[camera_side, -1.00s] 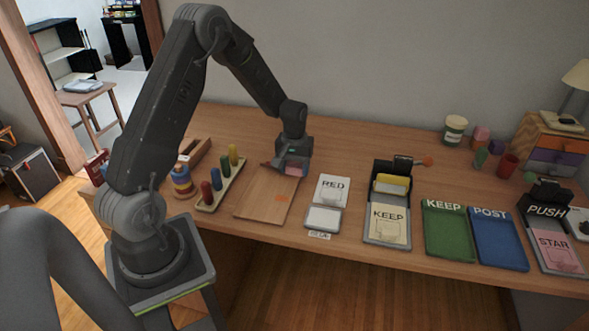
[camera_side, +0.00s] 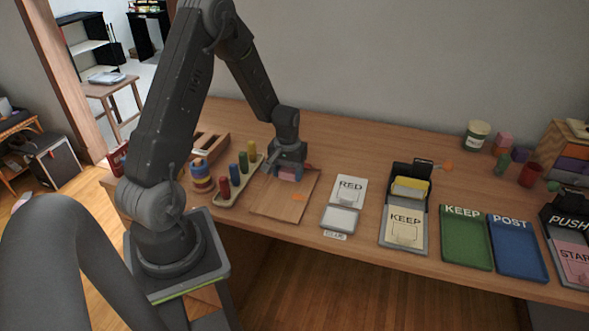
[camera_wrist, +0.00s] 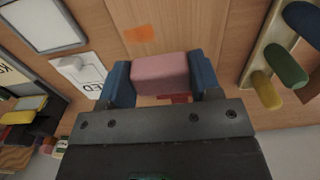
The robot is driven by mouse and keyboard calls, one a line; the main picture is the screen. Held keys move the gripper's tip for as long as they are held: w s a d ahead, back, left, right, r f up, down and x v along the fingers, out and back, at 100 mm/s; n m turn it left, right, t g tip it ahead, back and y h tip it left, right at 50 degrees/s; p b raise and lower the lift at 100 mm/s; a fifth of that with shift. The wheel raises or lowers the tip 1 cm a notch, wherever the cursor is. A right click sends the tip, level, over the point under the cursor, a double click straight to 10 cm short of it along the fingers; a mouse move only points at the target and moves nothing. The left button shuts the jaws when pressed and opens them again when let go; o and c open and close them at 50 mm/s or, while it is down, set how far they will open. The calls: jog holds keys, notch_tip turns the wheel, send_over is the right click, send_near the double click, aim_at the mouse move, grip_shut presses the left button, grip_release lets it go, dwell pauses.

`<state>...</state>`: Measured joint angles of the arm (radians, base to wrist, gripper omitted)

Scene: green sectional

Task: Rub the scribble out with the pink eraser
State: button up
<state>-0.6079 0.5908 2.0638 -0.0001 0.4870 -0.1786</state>
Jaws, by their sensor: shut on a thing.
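The pink eraser (camera_wrist: 160,72) is clamped between the blue finger pads of my gripper (camera_wrist: 162,82). In the side view the eraser (camera_side: 289,174) is low over the far part of the wooden board (camera_side: 278,208), with my gripper (camera_side: 287,168) above it. I cannot tell if it touches the board. An orange patch (camera_side: 298,197) lies on the board, nearer the front edge; it also shows in the wrist view (camera_wrist: 138,33). A red patch (camera_side: 309,167) shows beside the eraser and partly behind it in the wrist view (camera_wrist: 178,98); the gripper hides some of it.
A rack with coloured pegs (camera_side: 240,182) stands close left of the board, and stacked rings (camera_side: 201,176) further left.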

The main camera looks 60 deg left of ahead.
aim_at(288, 197)
jog(key=shift+f, duration=3.05)
jog(key=shift+w+d+f, duration=0.35)
jog(key=shift+w+d, duration=0.3)
jog(key=shift+w+d+f, duration=0.3)
jog(key=shift+w+d, duration=0.3)
jog(key=shift+c, duration=0.4)
jog(key=shift+w+d, duration=1.05)
jog(key=s+a, duration=0.4)
jog(key=shift+s+a+r, duration=0.1)
jog(key=shift+s+a, duration=0.2)
jog(key=shift+r, duration=4.1)
